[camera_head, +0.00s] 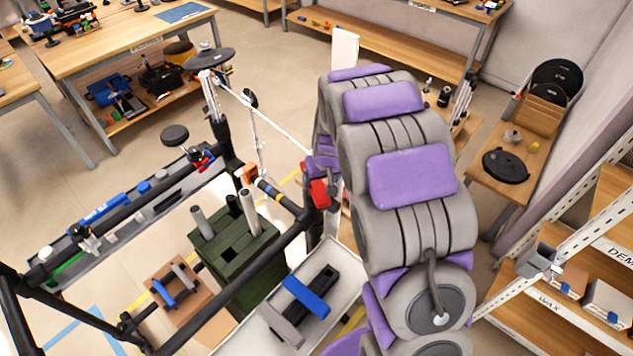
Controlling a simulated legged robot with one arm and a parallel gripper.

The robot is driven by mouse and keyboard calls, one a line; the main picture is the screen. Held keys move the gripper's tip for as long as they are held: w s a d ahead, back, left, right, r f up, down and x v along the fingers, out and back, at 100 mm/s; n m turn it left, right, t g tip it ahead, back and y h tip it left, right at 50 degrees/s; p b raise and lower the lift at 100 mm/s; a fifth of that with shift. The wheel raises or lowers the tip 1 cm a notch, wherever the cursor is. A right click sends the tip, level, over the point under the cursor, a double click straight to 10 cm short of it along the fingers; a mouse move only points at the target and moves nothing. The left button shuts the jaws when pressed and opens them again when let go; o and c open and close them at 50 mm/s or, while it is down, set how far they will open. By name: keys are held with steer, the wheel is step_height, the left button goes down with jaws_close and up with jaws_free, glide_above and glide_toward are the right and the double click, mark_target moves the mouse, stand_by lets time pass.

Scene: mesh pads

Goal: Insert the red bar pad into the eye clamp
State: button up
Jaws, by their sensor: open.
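My arm rises from the lower right and bends down at its far end, so it hides much of my wrist. My gripper (315,168) shows only in part, at the left edge of the arm, by the right end of a black bar frame; it is open. A red block (318,194) is at that end of the frame, just below my gripper; it looks like the red bar pad. I cannot tell whether they touch. A small red clamp-like piece (203,162) sits on the frame's upper left bar. I cannot tell which fitting is the eye clamp.
The black bar frame (285,238) surrounds a dark green block (232,252) with upright grey posts. A pale tray (262,330) holds a blue-topped bar (306,297). A wooden workbench (125,45) stands at the upper left, and shelving (560,262) at the right.

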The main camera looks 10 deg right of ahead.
steer(key=p+v, duration=0.1)
steer(key=v, duration=1.3)
steer(key=shift+a, duration=0.4)
steer(key=s+a+m+g+b, duration=0.1)
steer(key=s+g+b, duration=0.2)
steer(key=s, duration=3.3)
steer(key=shift+a+r+g+h+b, duration=0.2)
steer(key=shift+r+g+h+b, duration=0.15)
steer(key=shift+g, duration=0.55)
steer(key=shift+s+d, duration=0.25)
steer(key=shift+s, duration=0.15)
steer(key=shift+c, duration=0.3)
